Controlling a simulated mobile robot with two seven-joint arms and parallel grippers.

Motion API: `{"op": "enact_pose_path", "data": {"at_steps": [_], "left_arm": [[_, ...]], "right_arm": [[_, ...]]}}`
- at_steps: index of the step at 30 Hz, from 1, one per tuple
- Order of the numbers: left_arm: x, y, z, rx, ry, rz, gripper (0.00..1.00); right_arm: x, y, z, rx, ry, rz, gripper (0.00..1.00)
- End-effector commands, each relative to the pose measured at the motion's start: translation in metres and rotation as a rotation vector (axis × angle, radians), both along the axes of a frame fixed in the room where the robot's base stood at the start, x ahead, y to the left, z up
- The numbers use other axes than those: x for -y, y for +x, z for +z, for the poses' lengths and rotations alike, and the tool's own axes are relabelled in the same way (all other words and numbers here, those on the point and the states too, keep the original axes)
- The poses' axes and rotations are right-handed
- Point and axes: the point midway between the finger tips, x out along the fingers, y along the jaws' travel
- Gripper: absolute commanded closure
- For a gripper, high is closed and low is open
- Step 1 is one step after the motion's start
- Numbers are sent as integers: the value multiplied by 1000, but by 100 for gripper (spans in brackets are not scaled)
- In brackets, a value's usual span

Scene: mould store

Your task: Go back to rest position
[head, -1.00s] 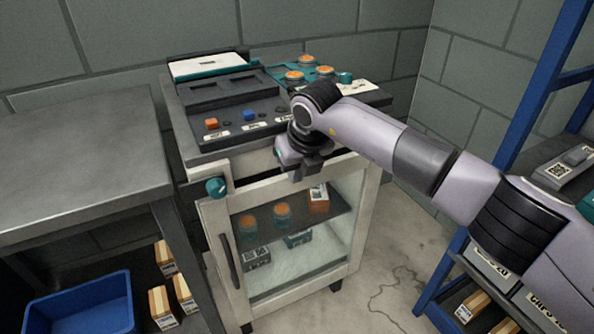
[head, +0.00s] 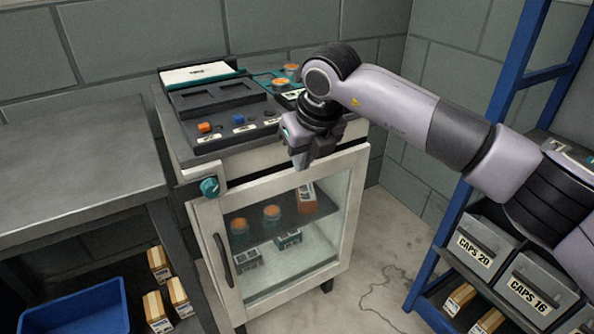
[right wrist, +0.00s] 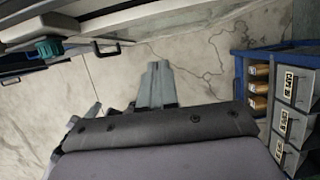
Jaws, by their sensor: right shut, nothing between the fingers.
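My right gripper (head: 301,160) hangs in front of the upper front edge of the white cabinet (head: 355,190), fingers pointing down. It is shut and empty. In the right wrist view its closed fingers (right wrist: 158,84) point out over the bare floor. My right arm reaches in from the right of the head view and hides part of the cabinet's top panel. My left gripper is not in view.
The cabinet's glass door (head: 285,230) is closed, with orange-lidded jars inside. A grey metal table (head: 75,160) stands at left, with a blue bin (head: 75,312) below. A blue rack (head: 440,240) with grey caps bins (head: 485,250) stands at right. Floor between is clear.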

Motion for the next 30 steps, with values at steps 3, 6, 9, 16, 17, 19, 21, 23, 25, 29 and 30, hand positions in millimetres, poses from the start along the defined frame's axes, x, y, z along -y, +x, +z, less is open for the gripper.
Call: {"op": "enact_pose_path", "data": {"at_steps": [3,6,9,16,17,19,21,23,25,29,30], "left_arm": [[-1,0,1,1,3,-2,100],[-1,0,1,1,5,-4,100],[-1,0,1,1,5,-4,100],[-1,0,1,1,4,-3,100],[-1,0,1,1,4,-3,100],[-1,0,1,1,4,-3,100],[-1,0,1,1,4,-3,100],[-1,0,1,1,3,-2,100],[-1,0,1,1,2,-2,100],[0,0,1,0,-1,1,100],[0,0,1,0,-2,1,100]], "right_arm": [[2,-4,12,0,1,0,100],[0,-8,12,-12,16,8,100],[-16,-21,-1,-62,92,49,100],[-87,-89,-37,-304,543,181,100],[-95,-98,-37,-337,613,188,100],[-110,-116,-34,-407,777,191,100],[-121,-130,-28,-474,942,176,100],[-126,-138,-21,-526,1080,149,100],[-127,-145,-13,-584,1240,100,100],[-117,-145,0,-673,1523,-39,100],[-111,-142,2,-697,1605,-95,100]]}}
